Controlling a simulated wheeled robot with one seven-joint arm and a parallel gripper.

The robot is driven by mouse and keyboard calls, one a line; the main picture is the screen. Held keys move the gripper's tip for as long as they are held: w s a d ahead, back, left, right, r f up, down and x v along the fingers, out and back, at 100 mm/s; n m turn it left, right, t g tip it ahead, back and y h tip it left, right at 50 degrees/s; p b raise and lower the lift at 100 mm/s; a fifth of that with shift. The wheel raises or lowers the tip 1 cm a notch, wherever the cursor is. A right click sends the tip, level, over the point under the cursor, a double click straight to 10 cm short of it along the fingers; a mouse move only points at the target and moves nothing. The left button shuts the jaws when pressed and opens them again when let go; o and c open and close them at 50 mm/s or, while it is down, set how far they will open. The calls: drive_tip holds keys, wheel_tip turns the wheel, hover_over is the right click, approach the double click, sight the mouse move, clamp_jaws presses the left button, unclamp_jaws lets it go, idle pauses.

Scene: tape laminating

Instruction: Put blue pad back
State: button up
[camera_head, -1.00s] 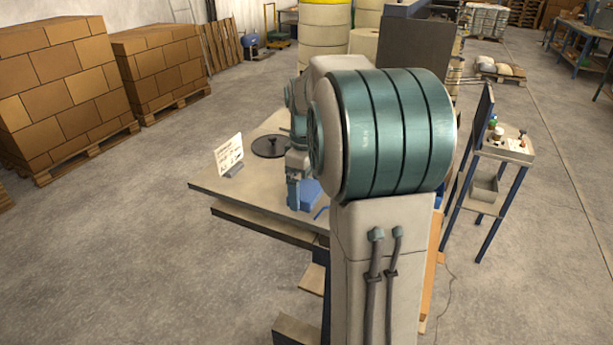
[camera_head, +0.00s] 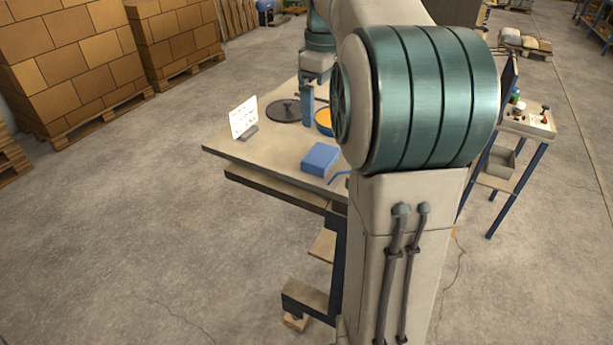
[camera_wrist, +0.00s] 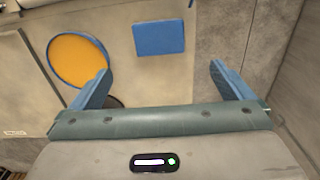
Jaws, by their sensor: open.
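The blue pad (camera_head: 320,158) lies flat on the workbench top near its front edge, left of my arm in the head view. In the wrist view the blue pad (camera_wrist: 159,38) is at the top, ahead of the gap between my fingers and apart from them. My gripper (camera_wrist: 157,80) is open and empty above the bench. In the head view one blue finger of my gripper (camera_head: 308,104) shows beyond the pad, above the bench; the rest is partly hidden by my arm.
An orange disc with a blue rim (camera_wrist: 78,60) lies left of the pad in the wrist view. A side stand (camera_head: 527,122) is at right.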

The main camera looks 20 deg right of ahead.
drive_tip(key=s+a+f+m+t, duration=0.2)
drive_tip(key=s+a+f, duration=0.4)
drive_tip(key=s, duration=0.3)
drive_tip(key=s+a+f+m+t, duration=0.2)
drive_tip(key=s+a+f+m, duration=0.3)
drive_tip(key=s, duration=0.5)
drive_tip(key=a+f, duration=0.1)
drive_tip(key=a, duration=0.1)
drive_tip(key=shift+a+f, duration=0.3)
drive_tip(key=shift+f, duration=0.1)
